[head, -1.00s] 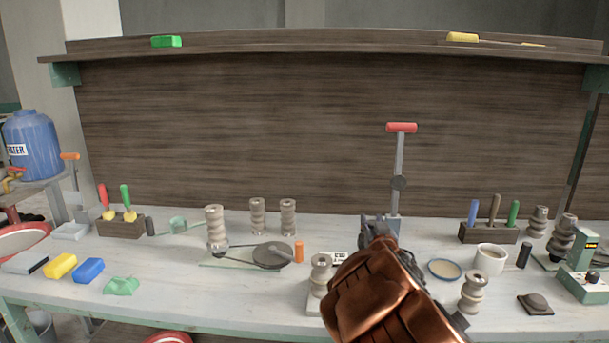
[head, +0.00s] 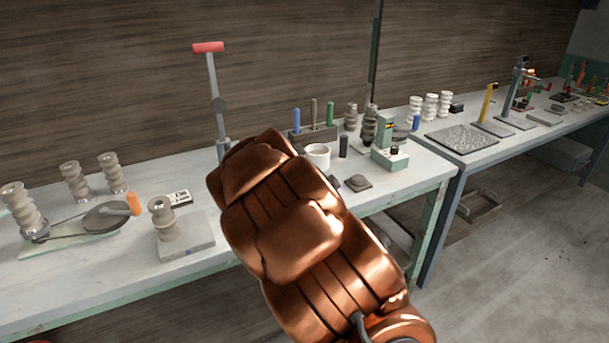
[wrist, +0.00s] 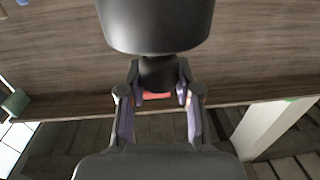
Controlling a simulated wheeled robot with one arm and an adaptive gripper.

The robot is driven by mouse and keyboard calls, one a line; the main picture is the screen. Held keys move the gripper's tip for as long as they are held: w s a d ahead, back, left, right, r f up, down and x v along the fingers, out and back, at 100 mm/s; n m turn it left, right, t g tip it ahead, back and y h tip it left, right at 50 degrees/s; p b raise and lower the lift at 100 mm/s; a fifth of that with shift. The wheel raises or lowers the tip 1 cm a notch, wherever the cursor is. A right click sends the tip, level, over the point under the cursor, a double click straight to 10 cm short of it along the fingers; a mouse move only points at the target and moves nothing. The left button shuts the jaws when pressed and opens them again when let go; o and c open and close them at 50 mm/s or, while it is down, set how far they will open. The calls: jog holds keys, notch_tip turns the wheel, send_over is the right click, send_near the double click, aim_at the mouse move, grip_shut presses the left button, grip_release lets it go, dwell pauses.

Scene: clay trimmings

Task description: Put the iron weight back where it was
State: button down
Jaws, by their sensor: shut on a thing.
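The iron weight (wrist: 155,25) is a dark, smooth, rounded body with a narrower neck, seen in the wrist view. My gripper (wrist: 160,78) is shut on that neck, one finger on each side. The weight's wide part fills the top of the wrist view, with wood boarding behind it. In the head view my copper-coloured arm hides both gripper and weight, so their height above the bench (head: 120,260) cannot be told there.
Turned clay pieces stand on the bench, one on a grey slab (head: 190,246). A red-handled press (head: 216,100), white mug (head: 317,156), tool block (head: 314,137), green device (head: 390,151) and dark knobbed pad (head: 358,183) are near.

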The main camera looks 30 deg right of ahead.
jog(key=s+d+n+y+b, duration=0.1)
jog(key=s+d+b, duration=0.1)
jog(key=s+d, duration=0.7)
jog(key=s+d+r+n+y+b, duration=0.1)
jog(key=s, duration=0.5)
jog(key=s+d+r+n+y+b, duration=0.1)
jog(key=s+d+y, duration=0.1)
jog(key=s, duration=0.3)
jog(key=shift+s+d+r+g+b, duration=0.25)
jog(key=shift+s+g+b, duration=0.05)
jog(key=shift+s, duration=0.1)
jog(key=w+d+f+p, duration=0.2)
jog(key=w+d, duration=0.1)
jog(key=w, duration=0.4)
jog(key=w+d+f+p, duration=0.1)
jog(key=w+d+f, duration=0.1)
jog(key=w, duration=0.5)
jog(key=shift+w+d+f+p, duration=0.3)
jog(key=shift+w+d+p, duration=0.1)
jog(key=shift+d, duration=0.25)
jog(key=shift+f, duration=0.2)
jog(key=c, duration=0.8)
grip_release()
